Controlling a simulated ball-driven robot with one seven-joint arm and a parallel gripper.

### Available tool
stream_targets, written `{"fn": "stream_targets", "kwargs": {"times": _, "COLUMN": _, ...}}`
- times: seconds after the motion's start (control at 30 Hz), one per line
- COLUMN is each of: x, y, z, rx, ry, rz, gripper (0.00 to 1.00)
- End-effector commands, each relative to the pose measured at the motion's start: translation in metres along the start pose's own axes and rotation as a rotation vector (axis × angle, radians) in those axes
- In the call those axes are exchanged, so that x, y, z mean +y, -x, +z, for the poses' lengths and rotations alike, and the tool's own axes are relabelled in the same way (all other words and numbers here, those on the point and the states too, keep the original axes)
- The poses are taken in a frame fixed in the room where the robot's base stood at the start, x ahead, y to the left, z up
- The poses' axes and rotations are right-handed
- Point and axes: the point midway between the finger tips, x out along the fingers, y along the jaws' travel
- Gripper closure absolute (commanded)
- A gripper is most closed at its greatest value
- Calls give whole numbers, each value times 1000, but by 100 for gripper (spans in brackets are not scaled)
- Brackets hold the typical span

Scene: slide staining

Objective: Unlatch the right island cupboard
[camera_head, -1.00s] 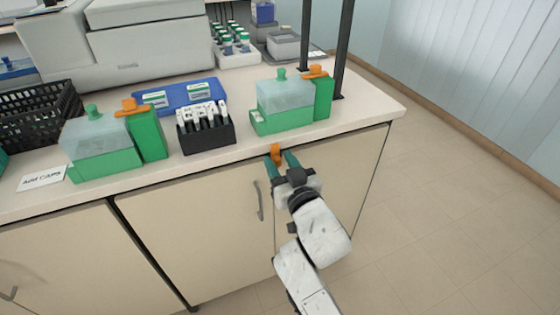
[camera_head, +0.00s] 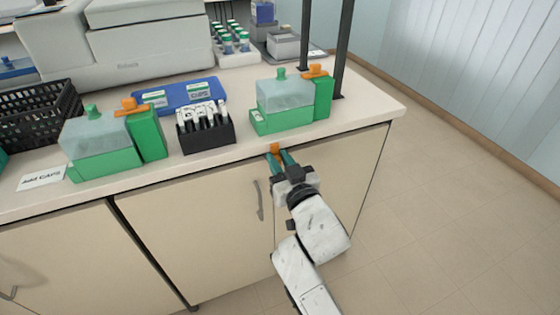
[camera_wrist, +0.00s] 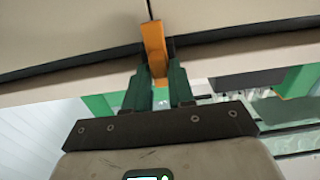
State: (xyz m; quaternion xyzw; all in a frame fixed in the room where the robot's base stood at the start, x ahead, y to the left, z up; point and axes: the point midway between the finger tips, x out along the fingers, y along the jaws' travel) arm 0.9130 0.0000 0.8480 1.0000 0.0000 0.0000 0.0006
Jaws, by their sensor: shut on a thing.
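The orange latch (camera_head: 275,148) sits at the top edge of the island cupboard front, just under the worktop. It also shows in the wrist view (camera_wrist: 155,45), standing between my fingertips. My gripper (camera_head: 279,157) has its two green fingers close together at the latch, shut on its near end. In the wrist view my gripper (camera_wrist: 158,78) has one finger on each side of the orange piece. The cupboard door (camera_head: 195,225), with a grey vertical handle (camera_head: 260,201), is closed. My wrist and forearm hide part of the front to the right of the handle.
On the worktop (camera_head: 235,158) above stand a green box with a clear lid (camera_head: 285,103), a black rack (camera_head: 208,138) of white-capped items and another green box (camera_head: 100,148). A dark post (camera_head: 342,50) rises at the back right. The floor to the right is clear.

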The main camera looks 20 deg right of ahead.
Motion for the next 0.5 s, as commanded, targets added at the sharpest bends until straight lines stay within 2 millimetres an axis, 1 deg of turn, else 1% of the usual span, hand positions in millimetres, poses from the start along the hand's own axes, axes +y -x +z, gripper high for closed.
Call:
{"fn": "stream_targets", "kwargs": {"times": 0.27, "x": -1, "y": 0, "z": 0, "rx": -2, "ry": 67, "rz": 0, "gripper": 100}}
{"fn": "stream_targets", "kwargs": {"times": 0.5, "x": -2, "y": 0, "z": 0, "rx": -2, "ry": 234, "rz": 0, "gripper": 100}}
